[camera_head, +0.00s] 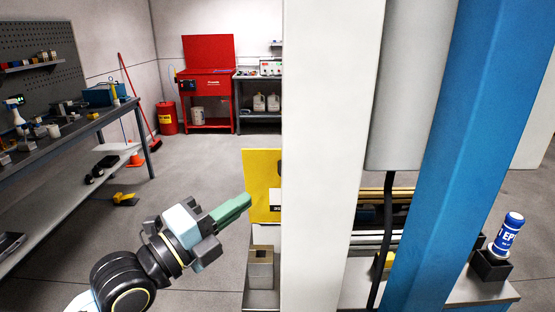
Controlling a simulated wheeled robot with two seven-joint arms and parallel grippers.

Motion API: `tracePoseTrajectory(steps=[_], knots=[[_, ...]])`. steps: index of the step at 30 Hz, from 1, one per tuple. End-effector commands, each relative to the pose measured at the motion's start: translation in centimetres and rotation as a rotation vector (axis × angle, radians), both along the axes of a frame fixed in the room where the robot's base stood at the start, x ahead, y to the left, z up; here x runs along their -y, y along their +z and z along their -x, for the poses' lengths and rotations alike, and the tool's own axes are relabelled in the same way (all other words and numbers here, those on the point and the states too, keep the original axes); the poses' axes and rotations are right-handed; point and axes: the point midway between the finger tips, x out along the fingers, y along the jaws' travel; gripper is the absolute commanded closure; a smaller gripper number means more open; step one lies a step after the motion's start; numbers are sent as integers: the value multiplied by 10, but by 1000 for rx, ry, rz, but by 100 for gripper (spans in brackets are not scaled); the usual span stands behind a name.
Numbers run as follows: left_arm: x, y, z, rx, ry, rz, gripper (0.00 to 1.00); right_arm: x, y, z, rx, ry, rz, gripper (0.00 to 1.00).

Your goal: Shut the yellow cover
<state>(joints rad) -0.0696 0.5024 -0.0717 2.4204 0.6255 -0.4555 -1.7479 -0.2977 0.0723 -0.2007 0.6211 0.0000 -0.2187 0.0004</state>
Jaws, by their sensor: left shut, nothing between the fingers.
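The yellow cover (261,178) is an upright yellow panel with dark markings near the middle of the view. Its right part is hidden behind a white column. My left gripper (245,202) comes in from the lower left, its green fingers shut and empty. The fingertips overlap the left edge of the cover in the picture; I cannot tell whether they touch it. My right gripper is not in view.
The white column (325,150) and a slanted blue post (465,140) block much of the right side. A small open-topped box (260,268) stands below the cover. A blue can (507,235) stands in a dark holder at right.

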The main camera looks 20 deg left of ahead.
Motion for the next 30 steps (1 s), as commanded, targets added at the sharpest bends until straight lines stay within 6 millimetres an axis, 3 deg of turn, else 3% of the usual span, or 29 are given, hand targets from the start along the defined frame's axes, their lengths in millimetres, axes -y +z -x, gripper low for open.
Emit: tracePoseTrajectory(steps=[5, 15, 22, 30], knots=[[12, 7, -21, 2, -1, 5, 100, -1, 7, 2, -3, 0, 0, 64], [48, 19, -83, -1, -1, 8, 100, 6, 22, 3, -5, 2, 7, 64], [39, 24, -112, -4, 2, 3, 100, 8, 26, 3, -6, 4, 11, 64], [36, 25, -120, -3, 1, 2, 100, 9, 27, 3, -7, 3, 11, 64]])
